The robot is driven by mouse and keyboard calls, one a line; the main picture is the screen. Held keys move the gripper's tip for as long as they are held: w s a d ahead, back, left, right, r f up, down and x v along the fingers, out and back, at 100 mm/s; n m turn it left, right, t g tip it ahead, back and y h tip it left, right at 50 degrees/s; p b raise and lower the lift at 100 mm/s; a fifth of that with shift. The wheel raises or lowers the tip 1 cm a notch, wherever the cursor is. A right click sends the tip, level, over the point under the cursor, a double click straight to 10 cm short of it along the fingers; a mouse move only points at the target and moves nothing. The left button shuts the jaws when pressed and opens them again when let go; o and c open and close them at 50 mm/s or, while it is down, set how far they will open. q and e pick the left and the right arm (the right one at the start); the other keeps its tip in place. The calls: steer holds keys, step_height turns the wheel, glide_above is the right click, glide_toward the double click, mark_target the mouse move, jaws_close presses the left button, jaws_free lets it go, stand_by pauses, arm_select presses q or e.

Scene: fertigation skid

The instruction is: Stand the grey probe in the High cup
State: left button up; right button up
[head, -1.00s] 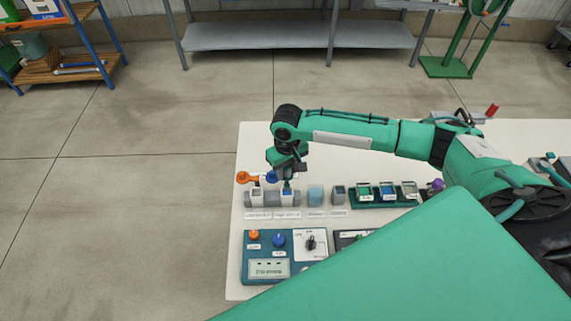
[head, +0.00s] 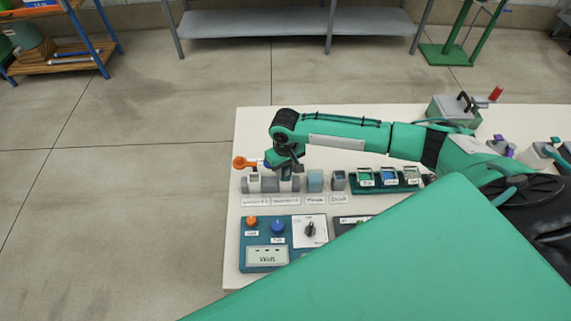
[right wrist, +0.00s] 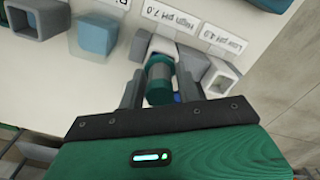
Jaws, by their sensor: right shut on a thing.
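My right gripper (head: 288,170) is over the High cup (head: 290,184), the second holder from the left in the head view. The probe points down at the High cup (right wrist: 164,46), behind the label "High pH 7.0". The gripper hides most of the probe and cup mouth, so I cannot tell how deep the tip sits. The Low cup (right wrist: 217,77) is beside it. My left gripper is out of view.
The blue rinse cup (head: 315,181) and grey dock (head: 338,181) stand just right of the High cup. An orange handle (head: 242,162) is left. A control panel (head: 265,257) lies in front, a green rack (head: 385,187) to the right.

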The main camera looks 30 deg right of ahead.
steer(key=shift+f, duration=0.2)
steer(key=o, duration=1.1)
step_height(320, 180, up, 7)
steer(key=p, duration=0.8)
steer(key=shift+r, duration=0.1)
